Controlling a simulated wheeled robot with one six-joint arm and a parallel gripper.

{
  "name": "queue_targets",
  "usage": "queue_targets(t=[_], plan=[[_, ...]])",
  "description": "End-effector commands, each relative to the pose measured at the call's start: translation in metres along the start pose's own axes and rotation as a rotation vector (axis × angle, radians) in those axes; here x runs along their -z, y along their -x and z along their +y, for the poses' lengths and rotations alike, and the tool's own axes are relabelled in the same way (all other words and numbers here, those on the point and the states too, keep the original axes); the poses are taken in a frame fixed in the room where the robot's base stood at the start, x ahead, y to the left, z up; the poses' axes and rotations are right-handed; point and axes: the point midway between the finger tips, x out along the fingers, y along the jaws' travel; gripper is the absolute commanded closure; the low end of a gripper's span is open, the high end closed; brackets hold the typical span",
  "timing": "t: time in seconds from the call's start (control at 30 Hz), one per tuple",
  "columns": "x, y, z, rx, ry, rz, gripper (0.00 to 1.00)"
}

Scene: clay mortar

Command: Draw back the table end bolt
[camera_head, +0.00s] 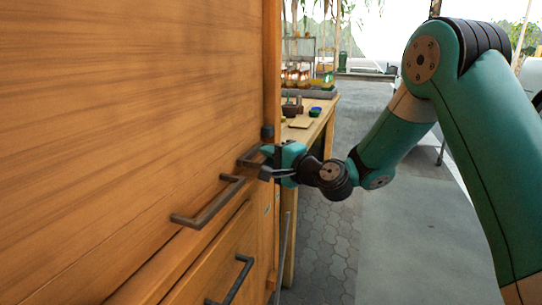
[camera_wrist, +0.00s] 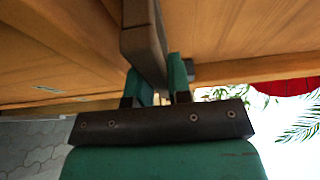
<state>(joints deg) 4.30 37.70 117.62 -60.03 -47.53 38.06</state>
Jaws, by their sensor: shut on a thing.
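A dark bar handle (camera_head: 248,157) sticks out of the wooden front near its right edge. It looks like the bolt's handle, but I cannot tell for sure. My gripper (camera_head: 268,163) reaches it from the right and is shut on it. In the wrist view the dark bar (camera_wrist: 143,45) runs down between the two green fingers of my gripper (camera_wrist: 160,88). The fingers hide the bar's near end. A small dark block (camera_head: 267,132) sits just above my gripper at the edge of the wood.
The wooden front (camera_head: 120,90) fills the left side. Two more dark handles, an upper one (camera_head: 208,203) and a lower one (camera_head: 232,281), stick out below. A workbench (camera_head: 318,122) with small items stands behind. Paved floor (camera_head: 325,235) lies open to the right.

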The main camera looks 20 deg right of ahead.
Motion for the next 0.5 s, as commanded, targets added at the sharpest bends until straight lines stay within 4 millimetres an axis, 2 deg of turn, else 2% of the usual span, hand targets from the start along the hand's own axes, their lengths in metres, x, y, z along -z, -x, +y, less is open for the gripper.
queue_targets(t=[0.03,0.13,0.5], plan=[[-0.0011,0.0002,0.0015,-0.004,-0.002,0.000,0.79],[-0.0025,-0.0007,0.0015,-0.004,-0.002,-0.002,0.56],[-0.0021,0.0036,0.0022,-0.004,-0.001,-0.002,0.56]])
